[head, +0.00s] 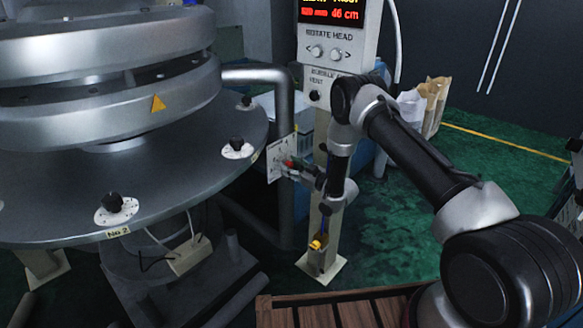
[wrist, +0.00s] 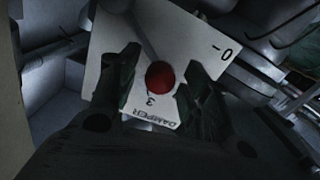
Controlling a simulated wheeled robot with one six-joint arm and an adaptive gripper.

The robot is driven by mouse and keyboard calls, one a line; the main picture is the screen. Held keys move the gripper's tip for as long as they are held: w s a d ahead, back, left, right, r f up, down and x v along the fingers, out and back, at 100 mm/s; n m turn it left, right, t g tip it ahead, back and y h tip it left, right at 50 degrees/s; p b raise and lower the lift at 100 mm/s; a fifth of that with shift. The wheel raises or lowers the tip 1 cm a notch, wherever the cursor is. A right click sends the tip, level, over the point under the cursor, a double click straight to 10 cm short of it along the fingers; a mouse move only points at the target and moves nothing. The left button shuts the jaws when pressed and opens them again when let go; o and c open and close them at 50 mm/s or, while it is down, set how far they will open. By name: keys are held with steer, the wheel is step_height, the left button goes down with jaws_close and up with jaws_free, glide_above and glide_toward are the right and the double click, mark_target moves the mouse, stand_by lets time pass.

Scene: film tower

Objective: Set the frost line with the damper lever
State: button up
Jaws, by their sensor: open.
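The damper lever has a round red knob (wrist: 160,75) on a grey rod in the wrist view. It stands over a white plate (wrist: 205,45) marked DAMPER, with a 0 and a 3 visible. My gripper (wrist: 155,85) is open, with one dark finger on each side of the knob. I cannot tell whether either finger touches it. In the head view the plate (head: 275,162) is fixed by the pipe, and the red knob (head: 288,163) shows small at my gripper (head: 294,170).
The round metal die table (head: 60,200) with several black knobs fills the left. The display post (head: 335,60) stands behind my gripper. A bent pipe (head: 283,100) runs beside the plate. A slatted wooden platform (head: 345,312) lies at the bottom. Green floor (head: 400,240) is open at the right.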

jaws_close()
steer(key=n, duration=0.1)
steer(key=f+n, duration=0.1)
steer(key=s+a+f+n, duration=0.1)
steer(key=shift+f+n, duration=0.15)
steer(key=shift+n, duration=0.25)
jaws_free()
steer(key=shift+d, duration=0.1)
steer(key=v, duration=1.2)
